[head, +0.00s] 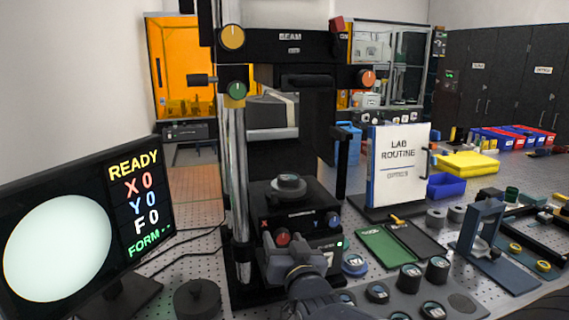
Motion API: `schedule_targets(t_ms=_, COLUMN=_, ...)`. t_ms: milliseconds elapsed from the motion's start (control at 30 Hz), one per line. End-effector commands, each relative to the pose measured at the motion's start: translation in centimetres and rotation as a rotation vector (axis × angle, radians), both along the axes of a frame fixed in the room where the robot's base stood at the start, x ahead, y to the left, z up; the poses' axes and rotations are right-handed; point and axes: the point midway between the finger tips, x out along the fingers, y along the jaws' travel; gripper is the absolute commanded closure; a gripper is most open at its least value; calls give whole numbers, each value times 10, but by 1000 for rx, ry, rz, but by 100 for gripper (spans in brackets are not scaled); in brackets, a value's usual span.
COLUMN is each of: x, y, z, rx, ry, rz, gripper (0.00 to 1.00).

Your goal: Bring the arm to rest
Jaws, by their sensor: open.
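My arm (312,290) reaches up from the bottom edge of the head view, right of centre. My gripper (291,250) is at its far end, in front of the interferometer's stage block (305,222). It is open, with nothing seen held in it. The fingertips are small and partly lost against the dark block, so I cannot tell whether they touch it. A red knob (283,238) on the block is close by the gripper. A round grey piece (288,187) sits on the stage above.
The monitor (125,215) at left reads READY, with X, Y and F at 0. A steel column (236,180) stands left of the arm. Several small round pieces (410,277) stand close on the right. Behind are a green pad (383,247) and the LAB ROUTINE board (398,165).

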Motion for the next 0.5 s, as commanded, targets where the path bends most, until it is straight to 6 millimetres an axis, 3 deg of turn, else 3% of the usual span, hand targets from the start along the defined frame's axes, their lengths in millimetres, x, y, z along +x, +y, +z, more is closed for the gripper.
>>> schedule_targets(t_ms=400, x=0, y=0, z=4, rx=-251, ry=-68, rz=0, gripper=46)
schedule_targets(t_ms=500, x=-15, y=-4, z=-1, rx=-253, ry=-74, rz=0, gripper=46)
